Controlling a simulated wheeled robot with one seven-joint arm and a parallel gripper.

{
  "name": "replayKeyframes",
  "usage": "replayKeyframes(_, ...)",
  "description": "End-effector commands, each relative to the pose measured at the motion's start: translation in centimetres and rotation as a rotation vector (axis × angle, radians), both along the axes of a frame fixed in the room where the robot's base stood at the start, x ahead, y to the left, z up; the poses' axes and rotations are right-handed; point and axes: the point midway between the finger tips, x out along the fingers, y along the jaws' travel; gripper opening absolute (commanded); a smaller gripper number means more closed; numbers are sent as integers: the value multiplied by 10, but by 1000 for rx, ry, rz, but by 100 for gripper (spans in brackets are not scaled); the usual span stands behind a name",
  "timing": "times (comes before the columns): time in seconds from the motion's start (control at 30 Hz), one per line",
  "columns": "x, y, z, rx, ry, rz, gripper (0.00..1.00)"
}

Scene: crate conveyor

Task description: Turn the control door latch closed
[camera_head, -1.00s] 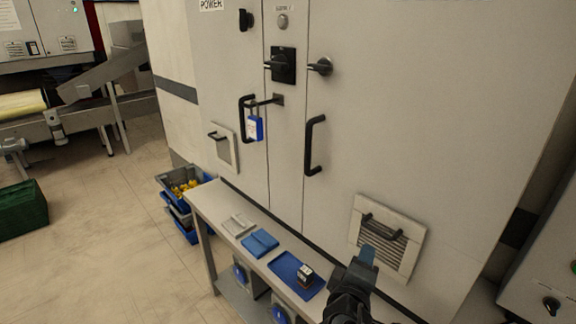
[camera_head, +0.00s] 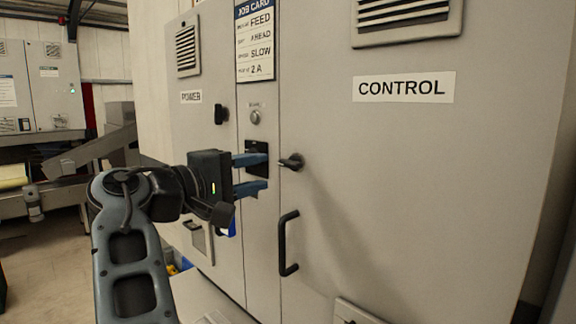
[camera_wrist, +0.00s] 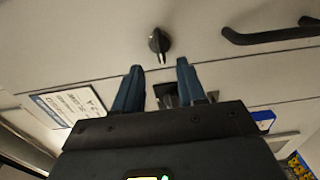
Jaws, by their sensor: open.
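The control door latch (camera_head: 291,161) is a small dark turn handle on the grey door marked CONTROL, near its left edge. It lies roughly sideways in the head view. My gripper (camera_head: 267,171) is open and empty, its two blue fingers pointing right toward the door, one above the other. The fingertips appear just left of the latch. In the wrist view the latch (camera_wrist: 159,42) shows ahead of the gap between the fingertips (camera_wrist: 159,66). It looks apart from both fingers, with no visible contact.
A black door handle (camera_head: 288,243) is below the latch. A black square switch (camera_head: 257,150) sits on the middle panel, partly behind my fingers. A small round knob (camera_head: 255,117) is above it. A job card (camera_head: 256,42) hangs higher up.

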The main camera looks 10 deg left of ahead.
Motion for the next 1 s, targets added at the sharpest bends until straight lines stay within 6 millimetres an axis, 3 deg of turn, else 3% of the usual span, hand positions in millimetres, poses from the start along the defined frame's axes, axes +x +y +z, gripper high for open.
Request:
replayKeyframes(0.5, 52, -41, -1, 1, 2, -3, 40)
replayKeyframes(0.93, 61, -48, 0, 1, 1, -1, 40)
replayKeyframes(1.0, 61, -48, 0, 1, 1, -1, 34)
